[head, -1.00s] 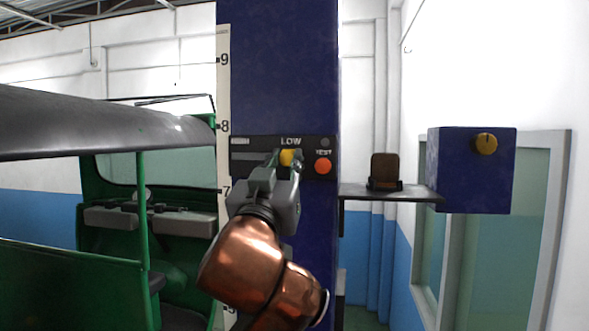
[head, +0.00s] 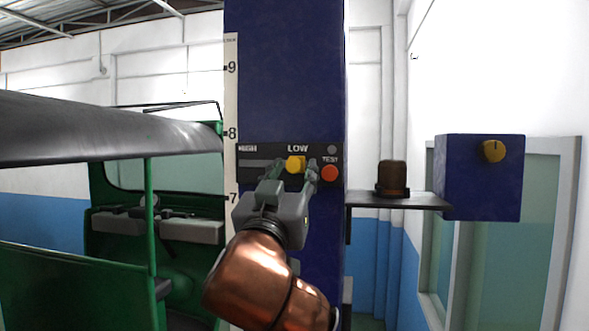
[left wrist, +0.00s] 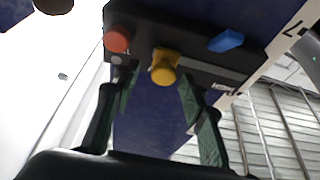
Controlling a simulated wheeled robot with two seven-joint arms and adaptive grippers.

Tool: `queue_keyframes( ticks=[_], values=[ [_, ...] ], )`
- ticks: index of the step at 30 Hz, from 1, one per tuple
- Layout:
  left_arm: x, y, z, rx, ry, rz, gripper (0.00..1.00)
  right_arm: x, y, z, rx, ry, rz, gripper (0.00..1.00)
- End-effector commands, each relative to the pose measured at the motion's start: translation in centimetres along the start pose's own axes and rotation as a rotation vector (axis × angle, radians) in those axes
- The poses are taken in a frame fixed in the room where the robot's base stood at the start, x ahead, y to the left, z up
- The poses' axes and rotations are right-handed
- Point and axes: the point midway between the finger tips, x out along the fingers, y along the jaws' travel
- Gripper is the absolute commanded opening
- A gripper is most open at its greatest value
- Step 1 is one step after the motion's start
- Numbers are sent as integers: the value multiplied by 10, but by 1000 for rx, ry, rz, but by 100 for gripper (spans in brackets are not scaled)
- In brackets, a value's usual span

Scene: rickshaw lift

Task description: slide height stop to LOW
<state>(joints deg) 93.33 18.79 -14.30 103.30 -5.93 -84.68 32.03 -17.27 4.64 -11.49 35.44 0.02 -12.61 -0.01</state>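The height stop is a yellow knob (head: 295,164) on a dark panel (head: 265,173) on the blue column. It sits under the word LOW, at the right end of its slot; HIGH is at the left. My left gripper (head: 291,172) is open, with one finger on each side of the knob. In the left wrist view the knob (left wrist: 164,68) shows between and just beyond the open fingertips (left wrist: 158,84), with visible gaps on both sides. My right gripper is not in view.
An orange TEST button (head: 330,173) is close to the right finger. A blue piece (left wrist: 226,41) shows on the panel in the wrist view. A shelf (head: 400,202) with a brown object (head: 392,178) and a blue box (head: 480,178) are right; a green rickshaw (head: 75,285) is left.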

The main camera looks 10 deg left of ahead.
Motion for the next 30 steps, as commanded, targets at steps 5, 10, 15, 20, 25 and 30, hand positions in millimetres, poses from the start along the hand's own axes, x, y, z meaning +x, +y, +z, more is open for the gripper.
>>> queue_keyframes(
  ticks=[5, 10, 15, 20, 25, 30],
  values=[
    [-36, 1, -1, -2, 4, 3, 39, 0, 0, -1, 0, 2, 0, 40],
    [-71, 2, -1, -2, 3, 4, 39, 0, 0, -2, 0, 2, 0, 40],
    [-96, 2, 0, -1, 2, 3, 39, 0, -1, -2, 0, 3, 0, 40],
    [-106, 1, 0, -1, 1, 2, 39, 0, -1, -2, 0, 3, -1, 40],
    [-107, 1, 0, -1, 0, 1, 39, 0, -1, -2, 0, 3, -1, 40],
    [-106, 0, 2, 0, -3, 1, 39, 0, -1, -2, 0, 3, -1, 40]
  ],
)
